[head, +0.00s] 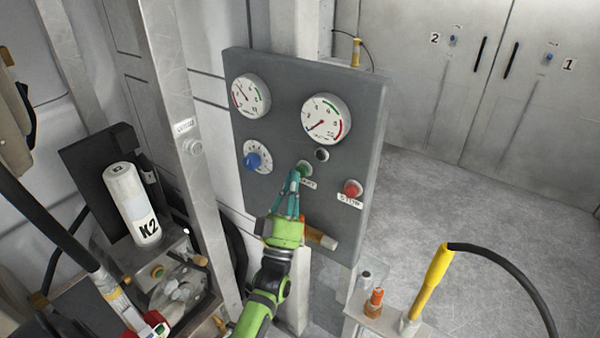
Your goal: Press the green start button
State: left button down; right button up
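The green start button (305,167) is on the grey control panel (372,115), below the right-hand gauge and above a small label that is partly covered. My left gripper (294,176) reaches up to the panel from below. Its teal fingers come together at the tips and look shut, with nothing seen between them. The fingertips are at the lower left edge of the button and overlap it in the head view; I cannot tell whether they touch it. My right gripper is not in view.
A red stop button (352,188) is to the right of the green one. A blue knob (253,160) is to the left, with two gauges above. A metal post (175,120) and a white K2 bottle (131,204) stand left. A yellow-handled hose (436,275) is at lower right.

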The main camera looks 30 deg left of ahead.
pick_arm(q)
jog(key=shift+w+r, duration=0.2)
dwell(0.6)
jog(key=shift+w+d+b, duration=0.1)
jog(key=shift+w+b, duration=0.1)
jog(key=shift+b, duration=0.25)
dwell(0.6)
jog(key=shift+f, duration=0.1)
jog(key=shift+s+d+f, duration=0.1)
jog(key=shift+s+f, duration=0.25)
jog(key=shift+f, duration=0.2)
jog(key=shift+a+r, duration=0.1)
jog(key=shift+a, duration=0.1)
jog(key=s+p, duration=0.1)
jog(key=s, duration=0.1)
jog(key=s+p, duration=0.1)
jog(key=s, duration=0.2)
jog(key=shift+a+r, duration=0.1)
jog(key=shift+a, duration=0.1)
